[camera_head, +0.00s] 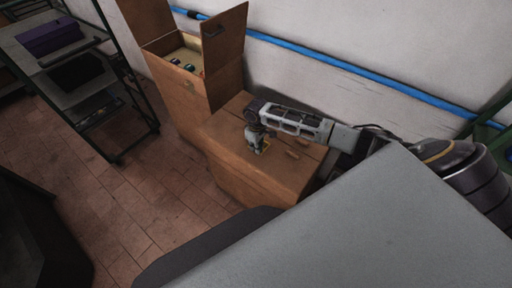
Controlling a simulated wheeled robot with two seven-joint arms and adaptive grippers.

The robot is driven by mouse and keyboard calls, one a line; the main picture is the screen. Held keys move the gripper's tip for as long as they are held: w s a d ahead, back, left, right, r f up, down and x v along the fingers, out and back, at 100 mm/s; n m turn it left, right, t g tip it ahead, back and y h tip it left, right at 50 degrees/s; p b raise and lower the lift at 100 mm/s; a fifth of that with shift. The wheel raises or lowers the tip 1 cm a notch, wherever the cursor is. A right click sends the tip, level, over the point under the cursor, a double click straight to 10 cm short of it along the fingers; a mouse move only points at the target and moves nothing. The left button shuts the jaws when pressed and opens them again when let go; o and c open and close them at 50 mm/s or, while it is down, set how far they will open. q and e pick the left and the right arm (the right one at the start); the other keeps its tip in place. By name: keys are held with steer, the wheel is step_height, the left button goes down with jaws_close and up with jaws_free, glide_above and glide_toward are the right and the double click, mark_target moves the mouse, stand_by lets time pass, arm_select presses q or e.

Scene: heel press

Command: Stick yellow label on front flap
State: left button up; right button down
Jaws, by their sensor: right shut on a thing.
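My right gripper (257,147) points down at the top of a low brown box (236,172). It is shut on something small. A bit of yellow, probably the yellow label (266,147), shows at its fingertips, mostly hidden by the fingers. I cannot tell whether the label touches the box top. A taller brown box (181,96) stands open behind and to the left, with one raised flap (224,38) at right and another (147,18) at left. Which flap is the front one is unclear. My left gripper is not in view.
Small brown pieces (292,154) lie on the low box to the right of my gripper. A dark metal shelf (70,76) with a purple box (48,37) stands at left. A blue pipe (350,68) runs along the wall. The tiled floor (130,205) is clear between shelf and boxes.

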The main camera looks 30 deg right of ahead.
mark_target(257, 158)
steer(key=shift+f+b, duration=1.7)
steer(key=shift+b, duration=0.2)
steer(key=shift+f, duration=1)
steer(key=shift+f, duration=0.15)
steer(key=shift+f, duration=0.3)
stand_by(0.6)
steer(key=shift+s+f+p, duration=0.2)
steer(key=shift+p, duration=0.4)
stand_by(2.0)
steer(key=c, duration=1.5)
jaws_free()
steer(key=shift+o, duration=0.2)
steer(key=shift+w, duration=0.1)
